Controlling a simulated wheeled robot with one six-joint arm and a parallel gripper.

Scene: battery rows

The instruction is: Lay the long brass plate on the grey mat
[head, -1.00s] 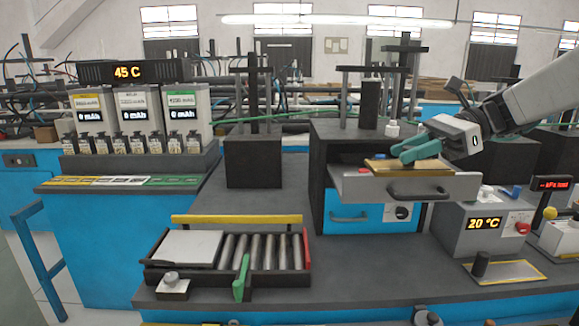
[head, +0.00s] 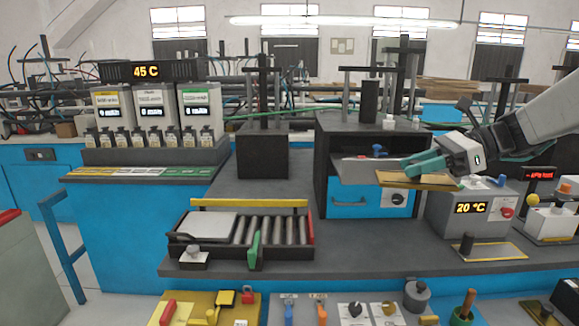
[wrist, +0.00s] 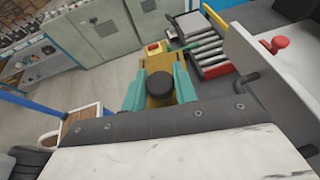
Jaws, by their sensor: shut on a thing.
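The long brass plate (head: 428,182) is held roughly level in the teal fingers of my gripper (head: 421,166), in front of the open drawer. In the wrist view the brass plate (wrist: 158,65) lies between the two fingers of my gripper (wrist: 159,73), with a dark round knob on top. A light grey flat square (head: 208,226), which may be the grey mat, lies at the left end of the roller tray. It also shows in the wrist view (wrist: 191,26). It is bare, and the plate is well to its right and higher.
The open drawer (head: 357,172) of the dark cabinet is behind the plate. The roller tray has a green handle (head: 253,250) and a yellow bar (head: 249,203) behind it. The 20 °C box (head: 470,209) stands below right. Bench top between tray and cabinet is clear.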

